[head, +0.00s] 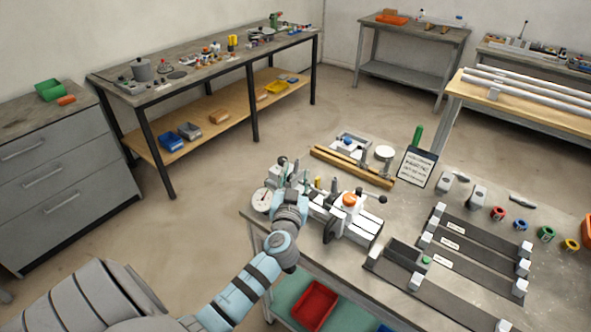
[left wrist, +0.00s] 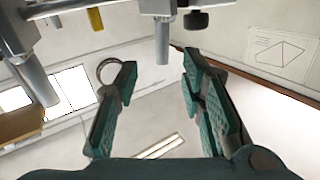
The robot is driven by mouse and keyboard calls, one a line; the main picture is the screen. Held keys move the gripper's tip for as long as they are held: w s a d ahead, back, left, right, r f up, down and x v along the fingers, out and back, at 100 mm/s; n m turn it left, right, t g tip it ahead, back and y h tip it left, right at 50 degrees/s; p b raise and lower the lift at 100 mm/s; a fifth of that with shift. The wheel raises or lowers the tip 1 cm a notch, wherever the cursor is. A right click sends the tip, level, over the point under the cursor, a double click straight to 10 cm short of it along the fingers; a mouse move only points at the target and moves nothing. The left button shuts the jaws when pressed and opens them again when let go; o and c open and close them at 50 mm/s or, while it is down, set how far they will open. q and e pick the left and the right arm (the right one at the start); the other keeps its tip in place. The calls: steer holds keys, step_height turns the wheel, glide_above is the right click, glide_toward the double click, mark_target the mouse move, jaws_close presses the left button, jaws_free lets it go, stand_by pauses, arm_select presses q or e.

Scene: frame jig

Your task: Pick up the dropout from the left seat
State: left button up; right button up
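My left gripper (head: 287,180) is at the left end of the bench, beside the jig (head: 350,218) with the orange knob. In the left wrist view its two teal fingers (left wrist: 158,85) are well apart, with nothing clamped between them. A thin grey ring (left wrist: 117,74) shows by the tip of the left finger; I cannot tell whether it touches it or is part of the dropout. A grey post (left wrist: 162,40) hangs into the picture between the fingertips. The dropout and the left seat cannot be made out for sure; the gripper covers part of that area. My right gripper is not in view.
A white dial (head: 262,199) is close to the left of the gripper. Dark rails with pale blocks (head: 470,238) fill the right side. A red bin (head: 314,305) is on the lower shelf.

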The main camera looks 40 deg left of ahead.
mark_target(297, 163)
arm_select(q)
steer(key=x, duration=0.3)
steer(key=p+x, duration=0.1)
steer(key=x, duration=0.1)
steer(key=shift+w+a+r, duration=0.15)
steer(key=shift+r, duration=0.2)
steer(key=shift+w+a+f, duration=0.15)
steer(key=shift+w, duration=0.05)
jaws_close()
